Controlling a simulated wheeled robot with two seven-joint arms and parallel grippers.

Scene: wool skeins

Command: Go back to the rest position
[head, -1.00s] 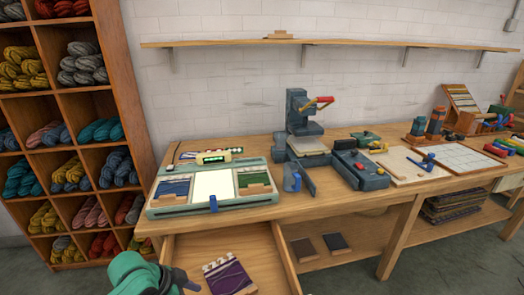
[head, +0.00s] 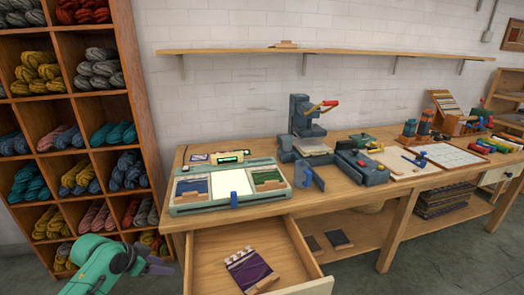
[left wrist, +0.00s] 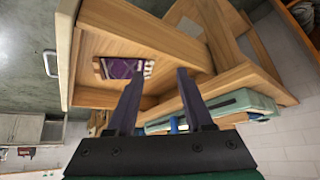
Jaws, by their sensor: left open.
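My left gripper (head: 160,266) is at the lower left of the head view, on a green arm, left of the open drawer (head: 211,262). In the left wrist view its two dark fingers (left wrist: 157,88) stand wide apart with nothing between them. A purple patterned swatch (head: 250,271) lies inside the open drawer, apart from the gripper. It also shows in the left wrist view (left wrist: 121,68). My right gripper is in neither view.
A pale green tray (head: 231,200) sits on the wooden workbench (head: 345,196) above the drawer. A blue-grey press (head: 303,125) stands behind it. A cubby shelf of wool skeins (head: 140,95) rises at the left. Grey floor shows at the lower right.

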